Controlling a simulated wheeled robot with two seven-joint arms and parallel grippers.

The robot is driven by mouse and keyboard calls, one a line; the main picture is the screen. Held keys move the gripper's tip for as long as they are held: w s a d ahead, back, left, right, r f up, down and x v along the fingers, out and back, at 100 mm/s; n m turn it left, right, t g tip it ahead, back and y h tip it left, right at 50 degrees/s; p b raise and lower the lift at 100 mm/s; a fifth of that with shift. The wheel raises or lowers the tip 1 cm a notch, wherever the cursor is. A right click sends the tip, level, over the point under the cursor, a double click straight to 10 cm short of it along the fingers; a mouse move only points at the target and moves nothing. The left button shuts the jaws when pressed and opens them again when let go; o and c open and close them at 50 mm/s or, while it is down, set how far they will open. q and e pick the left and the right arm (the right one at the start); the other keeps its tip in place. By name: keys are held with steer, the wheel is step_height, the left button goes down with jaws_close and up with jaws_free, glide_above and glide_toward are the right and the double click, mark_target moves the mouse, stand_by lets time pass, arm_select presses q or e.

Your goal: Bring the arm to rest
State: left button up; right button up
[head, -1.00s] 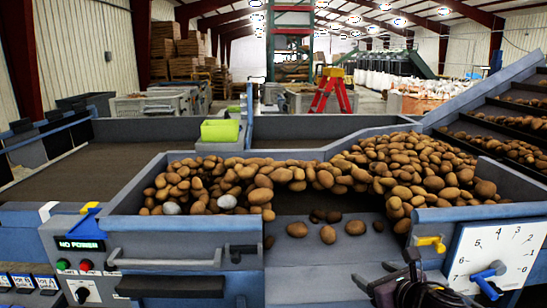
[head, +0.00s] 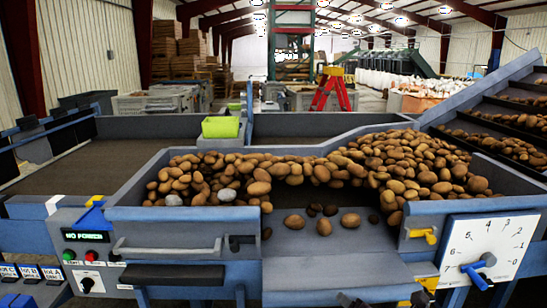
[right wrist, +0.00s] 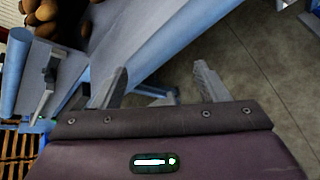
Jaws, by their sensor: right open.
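My right gripper (right wrist: 160,86) shows in the right wrist view with its two fingers spread apart and nothing between them. Beyond the fingers are a blue-grey machine edge and the bare floor. In the head view only dark tips of it show at the bottom edge, below the dial plate (head: 493,246); the rest is out of frame. My left gripper is not in view.
The grader's trough (head: 185,216) holds many potatoes (head: 395,165), with several loose on the chute below. A blue knob (head: 478,268) sits on the dial. The control panel (head: 88,252) is at left. A green bin (head: 220,127) stands behind the trough.

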steer(key=s+d+f+m+g+h, duration=0.1)
steer(key=s+f+m+g, duration=0.35)
steer(key=s+m, duration=0.8)
steer(key=s+f+m+g+h, duration=0.1)
steer(key=s+f+m+g, duration=0.35)
steer(key=s+m, duration=0.8)
step_height(320, 180, down, 28)
steer(key=w+r+m, duration=0.1)
steer(key=w+m, duration=0.1)
steer(key=s+d+f+g, duration=0.1)
steer(key=s+f, duration=0.9)
steer(key=s+d+f+g, duration=0.1)
steer(key=s+d+f, duration=0.1)
steer(key=s+f, duration=0.8)
steer(key=shift+s+d+f+p, duration=0.15)
steer(key=shift+d+f+p, duration=0.15)
steer(key=shift+p, duration=0.1)
steer(key=shift+c, duration=0.4)
